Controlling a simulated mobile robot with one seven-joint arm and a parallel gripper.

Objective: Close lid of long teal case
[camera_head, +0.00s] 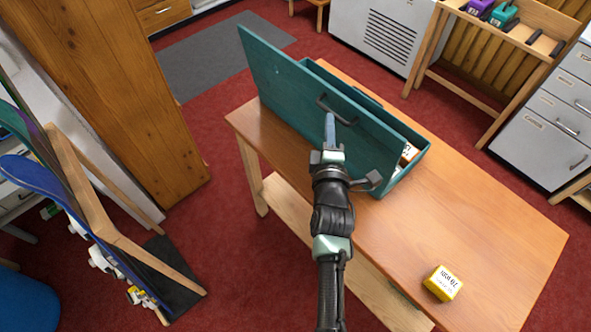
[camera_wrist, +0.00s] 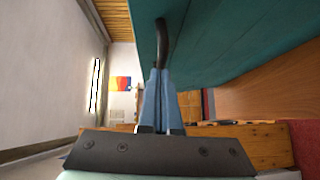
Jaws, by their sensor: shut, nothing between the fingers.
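The long teal case (camera_head: 425,150) lies on the wooden table, with small items partly visible inside its right end. Its lid (camera_head: 285,88) is open and stands steeply up along the near left side of the case, hiding much of the inside. A dark handle (camera_head: 337,110) sits on the lid's face towards me. My gripper (camera_head: 330,117) is shut and empty, with its blue fingertips at this handle. In the wrist view the shut fingers (camera_wrist: 163,72) point at the dark handle (camera_wrist: 162,38), beside the teal lid (camera_wrist: 230,40). I cannot tell whether they touch it.
A yellow box (camera_head: 442,283) stands on the near part of the wooden table (camera_head: 490,230), whose right side is otherwise clear. A tall wooden cabinet (camera_head: 120,90) and a rack with boards (camera_head: 90,200) stand to the left. Red carpet (camera_head: 230,230) shows between.

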